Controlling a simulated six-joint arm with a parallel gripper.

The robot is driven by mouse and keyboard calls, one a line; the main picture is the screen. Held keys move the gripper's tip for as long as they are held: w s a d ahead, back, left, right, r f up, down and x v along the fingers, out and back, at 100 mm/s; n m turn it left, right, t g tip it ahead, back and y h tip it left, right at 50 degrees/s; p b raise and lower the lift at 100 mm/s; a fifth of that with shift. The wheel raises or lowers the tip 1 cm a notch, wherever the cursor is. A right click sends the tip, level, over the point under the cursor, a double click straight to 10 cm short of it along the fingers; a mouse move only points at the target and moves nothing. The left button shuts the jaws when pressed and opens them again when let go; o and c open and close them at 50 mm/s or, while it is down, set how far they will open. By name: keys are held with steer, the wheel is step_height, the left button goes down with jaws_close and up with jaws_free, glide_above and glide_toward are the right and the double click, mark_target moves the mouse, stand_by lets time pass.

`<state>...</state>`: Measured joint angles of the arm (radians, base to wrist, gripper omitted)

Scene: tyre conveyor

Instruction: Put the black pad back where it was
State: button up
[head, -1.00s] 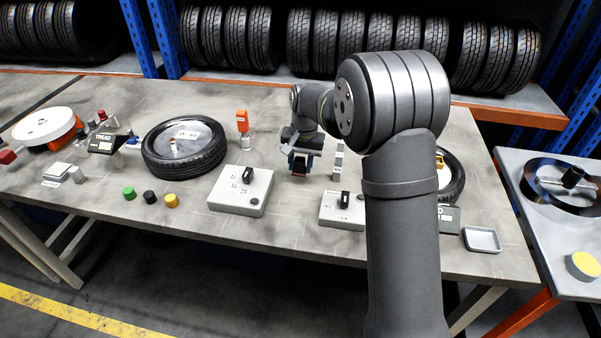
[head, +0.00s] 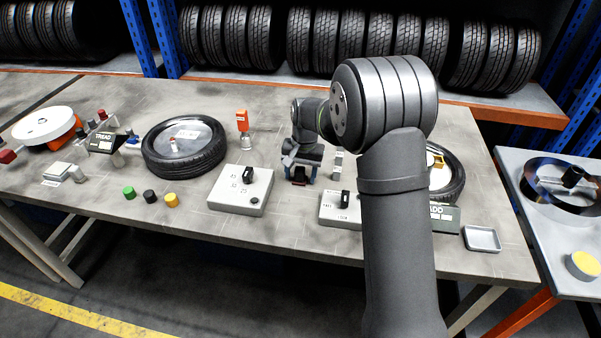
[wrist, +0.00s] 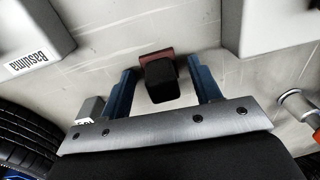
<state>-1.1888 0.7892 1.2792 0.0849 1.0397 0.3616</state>
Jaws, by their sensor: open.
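A small black block with a dark red plate at its far side, seemingly the black pad (wrist: 162,84), lies on the grey table between my fingers in the wrist view. It shows small and dark under the gripper in the head view (head: 299,181). My gripper (wrist: 162,68) is open, with one blue finger on either side of it and a visible gap to each. In the head view my gripper (head: 299,172) hangs low over the table, between two control boxes. Whether the fingers touch the table cannot be told.
Grey control boxes stand left (head: 241,190) and right (head: 341,210) of my gripper. A small grey block (head: 337,163) is close on the right. An orange-topped tool (head: 243,124) and a tyre (head: 184,150) are left. Green, black and yellow caps (head: 149,196) line the front edge.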

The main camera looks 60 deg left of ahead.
mark_target(300, 169)
step_height(300, 169, up, 12)
steer(key=shift+w+d+r, duration=0.15)
steer(key=shift+w+d, duration=0.15)
steer(key=shift+d, duration=0.05)
stand_by(0.4)
steer(key=f, duration=1.2)
steer(key=shift+s+a, duration=0.3)
steer(key=shift+a, duration=0.1)
steer(key=shift+r, duration=1.75)
steer(key=shift+f, duration=0.1)
